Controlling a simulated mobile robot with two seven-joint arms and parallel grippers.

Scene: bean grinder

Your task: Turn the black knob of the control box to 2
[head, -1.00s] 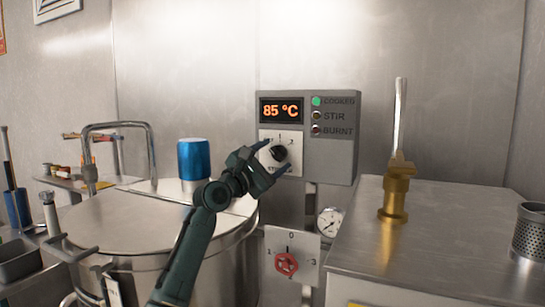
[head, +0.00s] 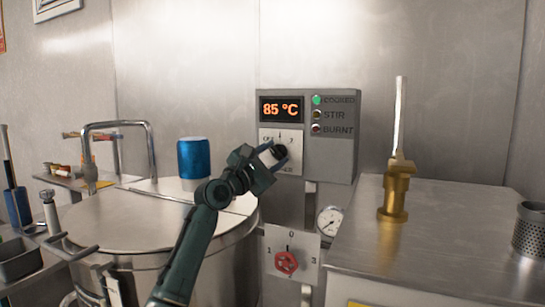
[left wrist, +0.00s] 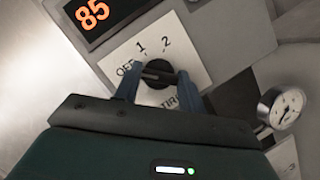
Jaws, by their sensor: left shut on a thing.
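The grey control box (head: 335,160) is on the steel wall, with an orange 85 °C display (head: 281,110) and a lit green COOKED lamp (head: 316,100). Its black knob (left wrist: 158,74) sits on a white dial plate (left wrist: 196,72) marked OFF, 1 and 2. My left gripper (head: 279,152) is shut on the knob, with one blue finger on each side of it in the left wrist view. The gripper hides part of the plate, and I cannot tell the exact mark the knob points to. My right gripper is not in view.
A large lidded steel kettle (head: 130,225) with a blue cup-like part (head: 194,159) stands below my left arm. A red valve knob (head: 286,262) and a gauge (head: 330,221) are under the box. A steel counter (head: 450,235) with a brass fitting (head: 397,190) is at right.

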